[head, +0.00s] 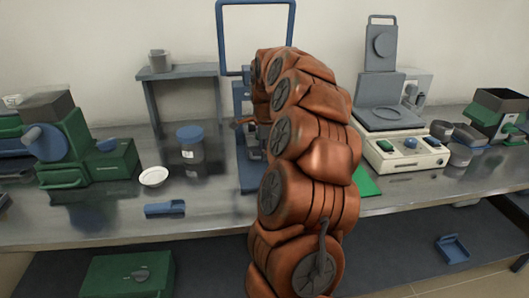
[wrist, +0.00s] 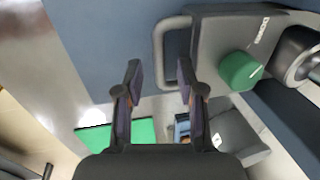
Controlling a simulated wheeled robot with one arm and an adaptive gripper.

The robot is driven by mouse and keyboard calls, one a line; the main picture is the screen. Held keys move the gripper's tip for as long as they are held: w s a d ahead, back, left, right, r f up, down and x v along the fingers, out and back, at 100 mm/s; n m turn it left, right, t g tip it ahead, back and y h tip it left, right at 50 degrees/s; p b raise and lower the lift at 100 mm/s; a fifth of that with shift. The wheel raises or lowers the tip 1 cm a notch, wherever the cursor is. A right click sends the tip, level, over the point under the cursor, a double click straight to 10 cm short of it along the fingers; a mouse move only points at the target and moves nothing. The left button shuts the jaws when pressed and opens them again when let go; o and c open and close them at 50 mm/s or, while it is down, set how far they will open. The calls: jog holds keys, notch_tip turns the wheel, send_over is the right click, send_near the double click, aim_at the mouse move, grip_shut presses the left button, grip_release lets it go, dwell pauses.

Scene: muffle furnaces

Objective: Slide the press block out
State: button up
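The press block (wrist: 225,45) is a dark grey block with lettering on top, a green round knob and a grey loop handle (wrist: 159,48) on its left side, seen in the wrist view. My gripper (wrist: 166,80) is open, its two dark fingers apart. The loop handle lies just ahead of and partly between the fingertips; I cannot tell whether a finger touches it. The block appears to sit on a blue surface. In the head view the blue press frame (head: 222,35) stands behind my arm, which hides the block and most of my gripper.
A green mat (head: 367,182) and a cream control box (head: 408,158) are to the right. The front bench strip is mostly clear.

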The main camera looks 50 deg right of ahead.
jog(key=shift+w+f, duration=0.1)
jog(key=shift+f, duration=0.6)
jog(key=shift+c, duration=0.2)
grip_shut()
